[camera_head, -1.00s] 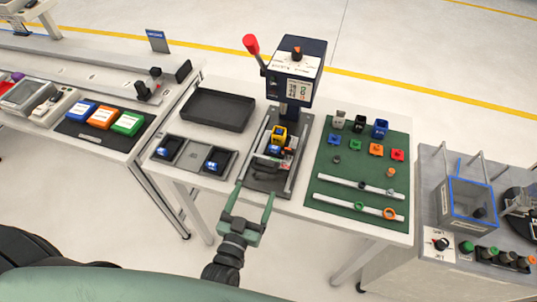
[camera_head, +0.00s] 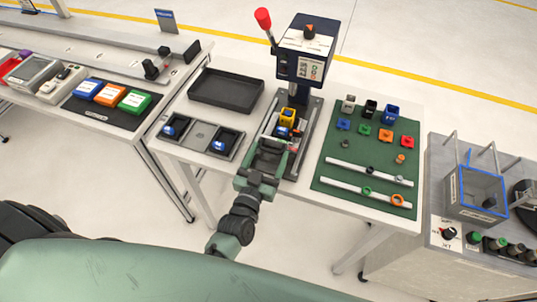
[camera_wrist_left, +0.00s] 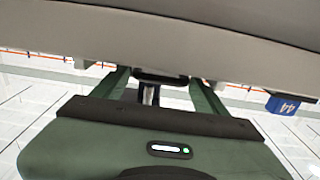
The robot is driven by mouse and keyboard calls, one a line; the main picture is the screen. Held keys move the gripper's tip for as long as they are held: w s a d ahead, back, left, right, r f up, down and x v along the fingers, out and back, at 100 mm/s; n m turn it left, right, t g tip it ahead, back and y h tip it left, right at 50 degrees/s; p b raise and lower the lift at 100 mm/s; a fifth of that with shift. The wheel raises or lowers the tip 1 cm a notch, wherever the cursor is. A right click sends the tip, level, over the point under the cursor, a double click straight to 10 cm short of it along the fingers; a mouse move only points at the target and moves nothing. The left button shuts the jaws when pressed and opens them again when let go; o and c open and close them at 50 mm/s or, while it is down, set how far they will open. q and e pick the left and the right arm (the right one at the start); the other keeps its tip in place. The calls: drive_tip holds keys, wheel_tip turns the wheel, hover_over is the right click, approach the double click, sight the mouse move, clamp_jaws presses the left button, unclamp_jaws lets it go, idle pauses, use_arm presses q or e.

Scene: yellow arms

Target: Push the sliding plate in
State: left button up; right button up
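The dark sliding plate (camera_head: 293,142) lies between two light rails in front of the blue press (camera_head: 305,50). It carries a yellow block (camera_head: 287,116) with a blue part (camera_head: 283,132) just in front. My green left gripper (camera_head: 270,148) is at the plate's front end, its fingers apart and pointing toward the press. It hides part of the plate's front. In the left wrist view, the fingers (camera_wrist_left: 160,77) are spread with a dark handle-like piece (camera_wrist_left: 160,76) between them. I cannot tell if they touch it. My right gripper is not in view.
A black tray (camera_head: 227,91) and a two-pocket holder (camera_head: 200,137) are left of the plate. A green mat (camera_head: 340,150) with small coloured parts and two white bars lies to the right. The press lever with its red knob (camera_head: 263,18) rises at upper left.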

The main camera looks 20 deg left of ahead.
sight(274, 144)
use_arm(q)
clamp_jaws()
drive_tip(key=w+b, duration=0.1)
drive_tip(key=w, duration=0.3)
drive_tip(key=shift+d, duration=0.1)
drive_tip(key=shift+w, duration=0.15)
drive_tip(key=shift+r, duration=0.1)
drive_tip(key=shift+o, duration=1.6)
unclamp_jaws()
drive_tip(key=shift+w+d, duration=0.1)
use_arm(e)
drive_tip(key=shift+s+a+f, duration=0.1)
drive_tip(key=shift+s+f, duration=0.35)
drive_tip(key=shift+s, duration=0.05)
